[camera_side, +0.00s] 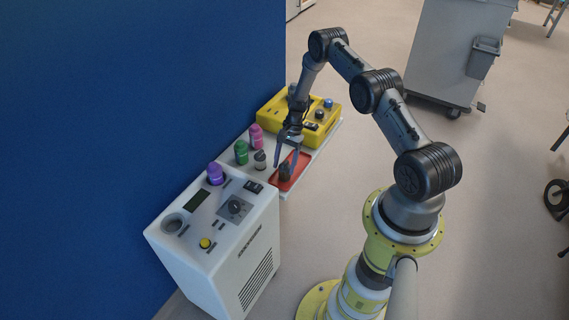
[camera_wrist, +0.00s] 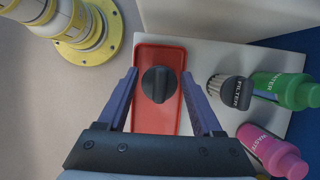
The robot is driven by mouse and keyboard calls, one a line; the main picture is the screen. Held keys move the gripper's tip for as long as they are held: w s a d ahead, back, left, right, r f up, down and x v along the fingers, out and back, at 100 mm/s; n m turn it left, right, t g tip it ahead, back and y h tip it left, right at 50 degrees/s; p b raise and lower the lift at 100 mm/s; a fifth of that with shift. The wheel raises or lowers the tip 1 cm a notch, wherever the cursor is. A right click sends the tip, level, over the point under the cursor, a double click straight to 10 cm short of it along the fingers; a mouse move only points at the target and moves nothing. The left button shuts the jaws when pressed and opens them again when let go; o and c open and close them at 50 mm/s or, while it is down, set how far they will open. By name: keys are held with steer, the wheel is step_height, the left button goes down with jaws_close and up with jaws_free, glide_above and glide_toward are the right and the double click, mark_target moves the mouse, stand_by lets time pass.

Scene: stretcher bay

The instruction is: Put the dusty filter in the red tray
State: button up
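The red tray (camera_side: 300,165) lies on a white board; it also shows in the wrist view (camera_wrist: 160,55). A dark round-topped filter (camera_wrist: 159,85) stands in the tray, and it shows in the side view (camera_side: 285,173). It looks like the dusty one. My gripper (camera_side: 286,163) is open over the tray. In the wrist view, my gripper's fingers (camera_wrist: 159,74) lie on either side of the dark filter with gaps. A second, paler filter (camera_wrist: 232,90) with a dark top marked FILTER stands on the board beside the tray, also in the side view (camera_side: 260,159).
A green bottle (camera_side: 241,152) and a pink bottle (camera_side: 256,137) stand near the paler filter. A yellow box (camera_side: 271,113) sits at the board's far end. A white machine (camera_side: 260,240) with a purple-capped bottle (camera_side: 215,173) stands at the near end. A blue wall rises on the left.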

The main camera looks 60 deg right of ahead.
steer(key=shift+o, duration=1)
steer(key=shift+r, duration=0.15)
